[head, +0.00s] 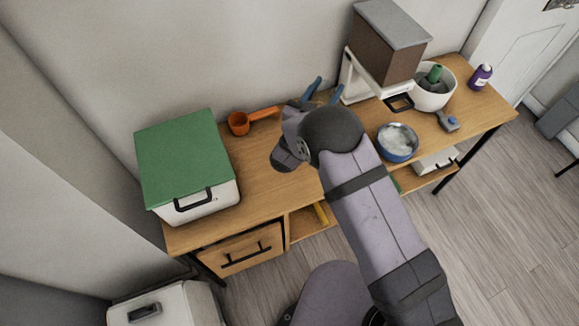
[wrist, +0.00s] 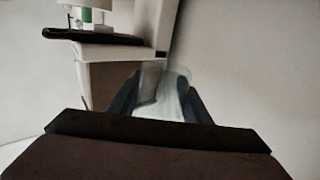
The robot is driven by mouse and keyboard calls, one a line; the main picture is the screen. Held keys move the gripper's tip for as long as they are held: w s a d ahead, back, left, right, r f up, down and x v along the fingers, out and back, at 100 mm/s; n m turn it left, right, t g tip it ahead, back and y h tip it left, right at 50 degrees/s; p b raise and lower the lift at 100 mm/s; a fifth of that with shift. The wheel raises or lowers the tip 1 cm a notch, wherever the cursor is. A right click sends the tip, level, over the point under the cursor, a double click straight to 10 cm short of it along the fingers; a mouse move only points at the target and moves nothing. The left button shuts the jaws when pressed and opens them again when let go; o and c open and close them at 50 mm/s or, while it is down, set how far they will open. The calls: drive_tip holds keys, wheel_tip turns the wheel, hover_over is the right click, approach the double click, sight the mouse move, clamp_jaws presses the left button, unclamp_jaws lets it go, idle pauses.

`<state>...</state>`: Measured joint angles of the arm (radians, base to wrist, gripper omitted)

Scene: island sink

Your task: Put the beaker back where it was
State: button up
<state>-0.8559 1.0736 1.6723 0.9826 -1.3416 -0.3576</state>
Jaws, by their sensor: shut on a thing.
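The beaker (wrist: 172,92) is clear and shows in the wrist view between the two dark fingers of my gripper (wrist: 160,100), which are shut on it. Its rim shows pale beyond the fingertips. In the head view my gripper (head: 326,92) is above the back of the wooden table, just left of the brown and white dispenser (head: 384,55). I cannot make out the beaker in the head view. A black square frame (head: 399,103) lies at the foot of the dispenser.
A green-lidded box (head: 185,155) and an orange scoop (head: 239,123) are left. On the right are a white bowl (head: 432,98) with a green-handled thing, a blue bowl (head: 398,143) with white contents, and a purple bottle (head: 481,77). The table (head: 262,180) is clear between box and arm.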

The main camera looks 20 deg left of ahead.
drive_tip(key=s+a+f+n+y+b, duration=0.1)
drive_tip(key=s+a+n+y+b, duration=0.15)
drive_tip(key=s+a+b, duration=0.35)
drive_tip(key=s+a+n+y+b, duration=0.2)
drive_tip(key=s+a+y+b, duration=0.15)
drive_tip(key=s+b, duration=0.5)
drive_tip(key=shift+s+d+f+n+g+y+b, duration=0.15)
drive_tip(key=shift+s+d+f+n+g+y, duration=0.4)
drive_tip(key=shift+f, duration=1.8)
drive_tip(key=shift+s+d+f+g+y+b, duration=0.25)
drive_tip(key=shift+s+f+y, duration=0.45)
drive_tip(key=shift+f, duration=1.65)
drive_tip(key=shift+s+d+f+n+g+y+b, duration=0.1)
drive_tip(key=shift+s+d+f+n+g+y, duration=0.35)
drive_tip(key=shift+f, duration=1.9)
drive_tip(key=shift+s+f+t, duration=0.1)
drive_tip(key=shift+s+t, duration=0.1)
drive_tip(key=shift+t, duration=0.05)
drive_tip(key=o, duration=1.1)
drive_tip(key=shift+c, duration=0.2)
